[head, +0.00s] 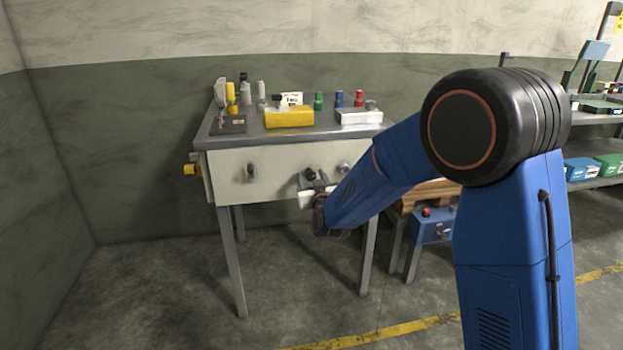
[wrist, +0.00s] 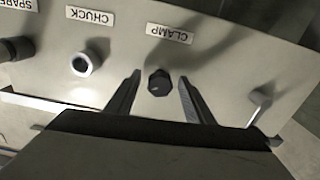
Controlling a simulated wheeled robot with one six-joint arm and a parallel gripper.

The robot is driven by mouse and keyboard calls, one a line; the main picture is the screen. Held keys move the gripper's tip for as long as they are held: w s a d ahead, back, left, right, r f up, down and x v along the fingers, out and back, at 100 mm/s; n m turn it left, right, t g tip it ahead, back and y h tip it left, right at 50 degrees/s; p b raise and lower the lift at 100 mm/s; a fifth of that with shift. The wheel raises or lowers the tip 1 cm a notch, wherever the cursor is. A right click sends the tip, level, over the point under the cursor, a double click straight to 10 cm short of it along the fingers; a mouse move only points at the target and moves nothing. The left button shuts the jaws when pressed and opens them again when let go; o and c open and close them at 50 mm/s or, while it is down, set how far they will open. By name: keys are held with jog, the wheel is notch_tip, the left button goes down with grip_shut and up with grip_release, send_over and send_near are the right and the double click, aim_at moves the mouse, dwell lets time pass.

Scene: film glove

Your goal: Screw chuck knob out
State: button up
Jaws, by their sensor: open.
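My gripper (wrist: 160,88) is open in front of the panel. Its two fingers stand on either side of a black knob (wrist: 160,82) at the CLAMP label (wrist: 170,33), with a gap on both sides. At the CHUCK label (wrist: 90,16) there is a bare metal ring-shaped fitting (wrist: 84,63) with a dark middle and no black knob on it. The labels read upside down in the wrist view. In the head view my gripper (head: 313,182) is at the front panel (head: 228,180) of the bench, partly hidden by my arm.
A black knob (wrist: 15,48) is by the SPARE label (wrist: 18,4), cut off at the edge. A small lever-like fitting (wrist: 259,103) is on the other side. The bench top holds a yellow box (head: 289,117) and a white box (head: 358,117). A wooden-topped stand is behind my arm.

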jog(key=c, duration=1.1)
jog(key=shift+o, duration=0.2)
jog(key=shift+n, duration=0.3)
jog(key=n, duration=0.5)
jog(key=shift+n, duration=0.3)
jog(key=n, duration=0.5)
jog(key=shift+n, duration=0.3)
jog(key=o, duration=1.1)
jog(key=shift+c, duration=0.2)
